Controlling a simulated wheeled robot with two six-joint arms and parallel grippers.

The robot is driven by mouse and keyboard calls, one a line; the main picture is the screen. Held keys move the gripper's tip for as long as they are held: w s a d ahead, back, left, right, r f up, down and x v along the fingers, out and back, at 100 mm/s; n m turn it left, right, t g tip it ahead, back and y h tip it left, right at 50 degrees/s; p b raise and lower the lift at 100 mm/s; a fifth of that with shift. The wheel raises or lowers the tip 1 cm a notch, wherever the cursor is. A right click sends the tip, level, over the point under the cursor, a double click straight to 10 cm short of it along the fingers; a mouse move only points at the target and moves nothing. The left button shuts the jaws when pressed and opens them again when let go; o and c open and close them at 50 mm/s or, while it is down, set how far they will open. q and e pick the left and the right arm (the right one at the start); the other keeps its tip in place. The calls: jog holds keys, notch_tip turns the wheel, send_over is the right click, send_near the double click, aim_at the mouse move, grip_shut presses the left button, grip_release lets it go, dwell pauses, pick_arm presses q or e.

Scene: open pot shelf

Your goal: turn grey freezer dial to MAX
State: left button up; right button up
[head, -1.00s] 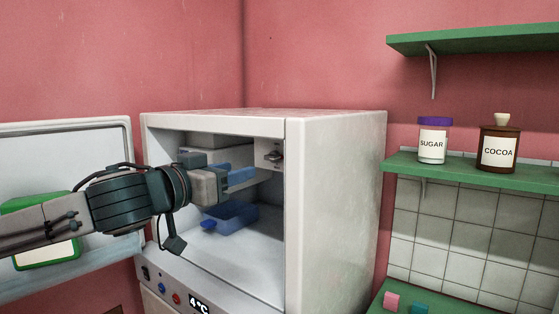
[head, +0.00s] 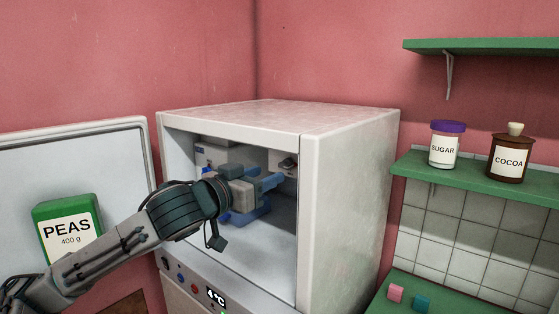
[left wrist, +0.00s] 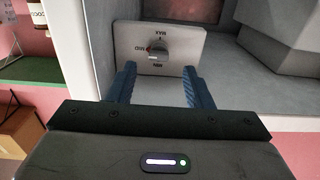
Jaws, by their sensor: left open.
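The grey freezer dial (left wrist: 157,50) sits on a pale plate with MAX at the top, MID at the left and MIN at the bottom in the left wrist view. A red mark shows at the knob's left side, beside MID. My left gripper (left wrist: 159,70) is open and empty. Its blue fingers point at the dial, one to each side and short of the knob. In the head view the left gripper (head: 273,182) reaches inside the freezer, just below the dial. My right gripper is out of view.
The white freezer (head: 348,205) stands open, its door (head: 120,150) at left holding a green peas pack (head: 68,228). A blue object (head: 246,217) lies inside beneath my gripper. A green shelf (head: 470,180) at right bears sugar (head: 445,150) and cocoa (head: 509,160).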

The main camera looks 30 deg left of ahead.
aim_at(283, 168)
pick_arm(q)
jog(key=shift+w+d+r+p, duration=0.1)
jog(key=shift+w+p, duration=0.5)
jog(key=shift+w, duration=0.15)
jog(key=shift+w+d+r+p, duration=0.1)
jog(key=shift+w+p, duration=0.45)
jog(key=shift+w, duration=0.15)
jog(key=shift+w+d+f+p, duration=0.15)
jog(key=shift+w+p, duration=0.5)
jog(key=shift+w, duration=0.75)
jog(key=c, duration=1)
